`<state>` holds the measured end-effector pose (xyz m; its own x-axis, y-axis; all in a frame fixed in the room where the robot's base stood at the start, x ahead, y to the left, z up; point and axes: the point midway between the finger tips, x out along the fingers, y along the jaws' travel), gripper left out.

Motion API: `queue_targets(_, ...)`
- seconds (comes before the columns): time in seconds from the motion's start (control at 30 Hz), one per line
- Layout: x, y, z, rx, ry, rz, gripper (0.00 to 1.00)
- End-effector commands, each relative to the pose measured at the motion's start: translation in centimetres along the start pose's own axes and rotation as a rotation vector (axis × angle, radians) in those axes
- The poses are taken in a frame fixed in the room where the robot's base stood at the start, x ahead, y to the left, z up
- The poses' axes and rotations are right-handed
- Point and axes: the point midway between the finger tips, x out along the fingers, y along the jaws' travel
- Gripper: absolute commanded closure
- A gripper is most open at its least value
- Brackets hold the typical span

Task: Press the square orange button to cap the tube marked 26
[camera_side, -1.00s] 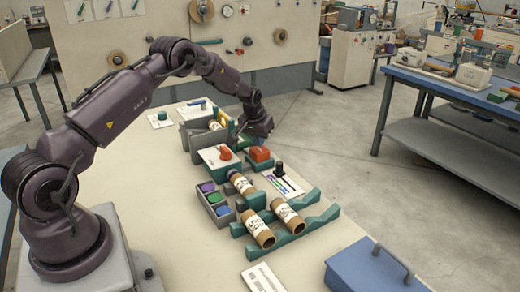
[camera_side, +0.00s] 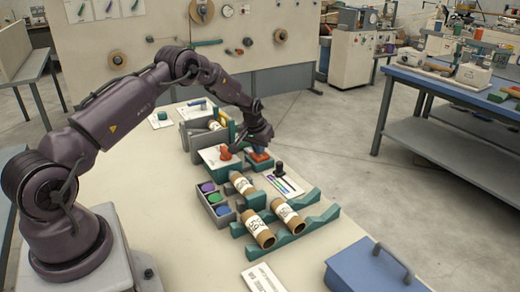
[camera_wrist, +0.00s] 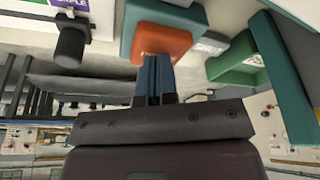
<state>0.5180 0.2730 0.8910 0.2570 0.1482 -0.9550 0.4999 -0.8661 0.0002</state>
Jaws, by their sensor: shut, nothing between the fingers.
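The square orange button (camera_side: 258,156) sits on a teal base, beside a teal box with a round orange-red knob (camera_side: 225,153). My gripper (camera_side: 262,148) is shut and empty, its fingertips down at the button. In the wrist view, the blue fingers (camera_wrist: 155,78) overlap the orange button face (camera_wrist: 160,38); they look in contact with it. A labelled cardboard tube (camera_side: 242,184) lies in a teal holder in front of the knob box. Two more labelled tubes (camera_side: 258,231) (camera_side: 288,215) lie on the teal rack. I cannot read the numbers surely.
A grey tray (camera_side: 214,203) holds purple, green and blue caps. A black-knobbed post (camera_side: 279,169) stands on a marked white plate right of the button. A blue lidded box (camera_side: 372,268) is at the front right. The table's left middle is clear.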

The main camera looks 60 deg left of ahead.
Motion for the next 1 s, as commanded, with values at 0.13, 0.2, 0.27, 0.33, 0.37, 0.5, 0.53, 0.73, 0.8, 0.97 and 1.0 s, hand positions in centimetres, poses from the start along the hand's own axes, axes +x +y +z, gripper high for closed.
queue_targets(0.13,0.5,0.0,0.3,0.0,-0.004,0.0,1.0)
queue_targets(0.2,0.5,0.0,0.3,0.0,-0.004,0.0,1.0)
queue_targets(0.27,0.5,0.0,0.3,0.0,-0.004,0.0,1.0)
queue_targets(0.33,0.5,0.0,0.3,0.0,-0.005,0.0,1.0)
queue_targets(0.37,0.5,0.0,0.3,0.0,-0.005,0.0,1.0)
queue_targets(0.5,0.0,0.0,0.1,0.0,-0.004,0.0,1.0)
queue_targets(0.53,-0.2,0.0,0.1,0.0,-0.004,0.0,1.0)
queue_targets(0.73,-1.7,0.0,-0.4,0.0,-0.004,0.0,1.0)
queue_targets(0.8,-2.3,0.0,-0.6,0.0,-0.004,0.0,1.0)
queue_targets(0.97,-3.5,0.0,-1.0,0.0,-0.002,0.0,1.0)
queue_targets(1.0,-3.9,0.0,-1.2,0.0,-0.002,0.0,1.0)
